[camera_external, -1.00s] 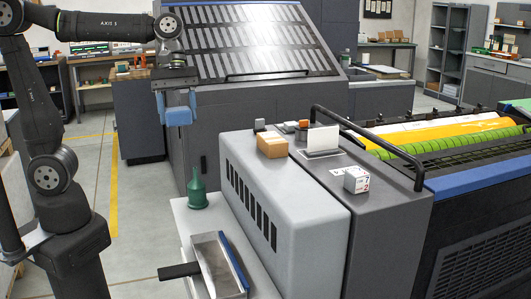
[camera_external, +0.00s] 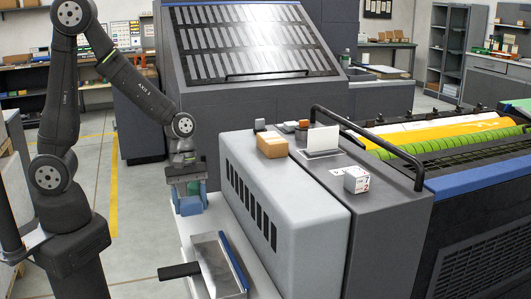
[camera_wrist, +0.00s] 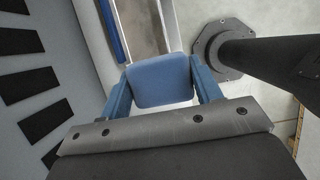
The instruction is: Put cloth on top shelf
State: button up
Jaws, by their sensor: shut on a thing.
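A folded blue pad, seemingly the cloth (camera_wrist: 162,82), is held between the two blue fingers of my gripper (camera_wrist: 163,88) in the wrist view. In the external view my gripper (camera_external: 188,196) is low over the pale ledge (camera_external: 185,228), left of the light grey cabinet, with the cloth (camera_external: 187,206) at its tips. Whether the cloth touches the ledge, I cannot tell. No shelf is labelled as the top one.
A metal tray (camera_external: 211,262) with a dark handle lies at the front of the ledge. The light grey cabinet (camera_external: 285,195) rises close to the right of my gripper. A cardboard box (camera_external: 272,145) and a small white box (camera_external: 356,180) stand on top. A grey shelf unit (camera_external: 447,50) stands far back.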

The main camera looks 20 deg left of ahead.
send_over(207, 226)
jog(key=f, duration=0.4)
jog(key=w+a+f, duration=0.1)
jog(key=shift+f, duration=2.35)
jog(key=shift+f, duration=0.15)
jog(key=o, duration=0.9)
jog(key=shift+o, duration=0.2)
jog(key=v, duration=1.2)
jog(key=shift+s+d, duration=0.1)
